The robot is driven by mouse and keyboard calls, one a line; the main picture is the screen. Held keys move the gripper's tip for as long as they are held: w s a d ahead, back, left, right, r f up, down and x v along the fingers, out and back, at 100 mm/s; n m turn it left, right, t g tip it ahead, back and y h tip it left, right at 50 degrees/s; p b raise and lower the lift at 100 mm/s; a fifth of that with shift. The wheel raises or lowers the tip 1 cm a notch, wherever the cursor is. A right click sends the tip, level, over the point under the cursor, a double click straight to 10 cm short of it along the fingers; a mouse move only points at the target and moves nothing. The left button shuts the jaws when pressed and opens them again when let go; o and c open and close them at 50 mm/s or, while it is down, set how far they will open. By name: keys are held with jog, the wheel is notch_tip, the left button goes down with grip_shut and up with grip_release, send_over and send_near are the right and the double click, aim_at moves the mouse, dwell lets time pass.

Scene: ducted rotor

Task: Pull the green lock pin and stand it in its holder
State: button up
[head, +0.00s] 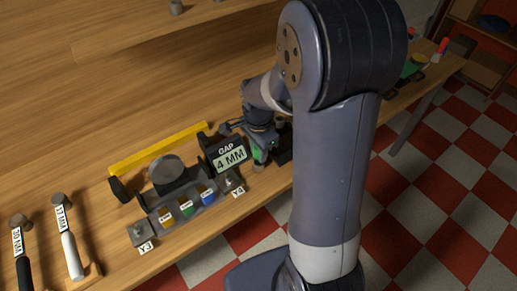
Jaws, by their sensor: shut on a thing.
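My gripper (262,143) is at the back right of the bench fixtures, just right of the black block labelled "GAP 4 MM" (225,154). It is small in the view and partly hidden by my own arm. It is shut on a green piece (257,153), which looks like the green lock pin. A small greyish round part (258,167) shows directly below the green piece. I cannot tell whether the two touch, or whether that part is the holder.
A tray with coloured labelled slots (186,212) stands at front left, between posts marked Y3 (140,234) and Y4 (232,181). A yellow bar (158,149) lies behind. Two labelled torque tools (70,240) are at far left. My arm blocks the bench's middle right.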

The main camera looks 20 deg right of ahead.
jog(key=shift+f, duration=0.25)
jog(key=shift+f+b, duration=1.15)
jog(key=shift+f, duration=0.1)
jog(key=o, duration=1)
jog(key=shift+r, duration=0.1)
jog(key=shift+o, duration=0.2)
notch_tip(320, 180, up, 11)
jog(key=shift+f, duration=0.1)
jog(key=shift+f, duration=0.15)
